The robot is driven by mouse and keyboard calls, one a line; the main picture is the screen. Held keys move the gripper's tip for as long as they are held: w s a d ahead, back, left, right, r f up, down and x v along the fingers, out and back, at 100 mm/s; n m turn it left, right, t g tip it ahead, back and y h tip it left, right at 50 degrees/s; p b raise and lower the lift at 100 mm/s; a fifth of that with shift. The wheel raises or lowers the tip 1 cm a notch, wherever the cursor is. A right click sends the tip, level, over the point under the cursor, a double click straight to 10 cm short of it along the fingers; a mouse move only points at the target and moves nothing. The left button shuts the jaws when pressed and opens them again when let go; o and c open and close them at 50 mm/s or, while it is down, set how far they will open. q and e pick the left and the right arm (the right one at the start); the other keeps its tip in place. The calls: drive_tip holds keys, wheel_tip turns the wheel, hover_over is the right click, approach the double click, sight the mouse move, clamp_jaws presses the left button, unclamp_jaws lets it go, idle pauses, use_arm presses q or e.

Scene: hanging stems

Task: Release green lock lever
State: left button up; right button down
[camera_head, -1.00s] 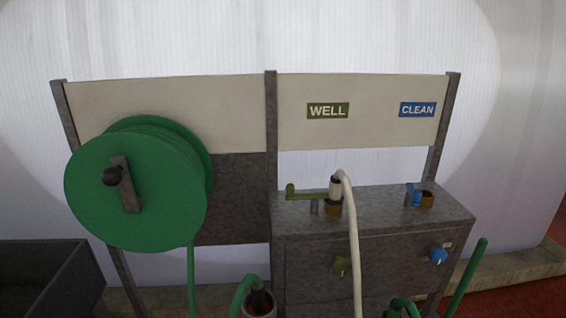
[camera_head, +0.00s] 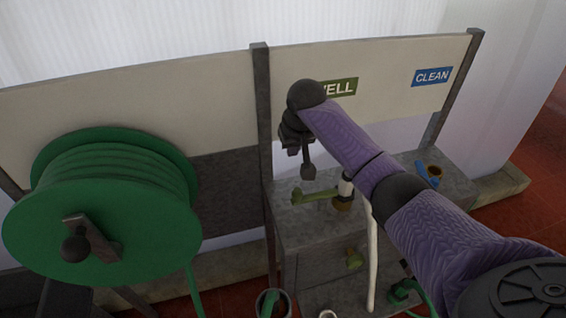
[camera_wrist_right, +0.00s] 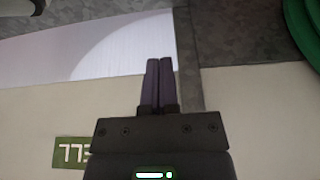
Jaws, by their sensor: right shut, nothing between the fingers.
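The green lock lever (camera_head: 316,195) lies roughly level on top of the cabinet, its knob end pointing left. Its right end is beside the brass fitting (camera_head: 342,204), where the white hose (camera_head: 372,250) is attached. My right gripper (camera_head: 308,173) is shut and empty, pointing down just above the lever in the head view; I cannot tell how far apart they are in depth. Its shut fingers also show in the right wrist view (camera_wrist_right: 157,75), where the lever is not visible. My left gripper is not in view.
The green WELL sign (camera_head: 343,87) is partly covered by my right arm. A blue lever (camera_head: 427,174) sits by the second fitting under the CLEAN sign (camera_head: 432,76). A grey post (camera_head: 263,130) stands left of my gripper, and a green hose reel (camera_head: 105,205) fills the left.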

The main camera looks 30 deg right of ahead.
sight(315, 193)
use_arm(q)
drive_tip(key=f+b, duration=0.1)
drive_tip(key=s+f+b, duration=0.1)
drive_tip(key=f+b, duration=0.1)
use_arm(e)
wheel_tip(315, 193, down, 10)
drive_tip(key=s, duration=0.1)
drive_tip(key=shift+s+r, duration=0.15)
drive_tip(key=shift+r, duration=0.1)
idle(0.3)
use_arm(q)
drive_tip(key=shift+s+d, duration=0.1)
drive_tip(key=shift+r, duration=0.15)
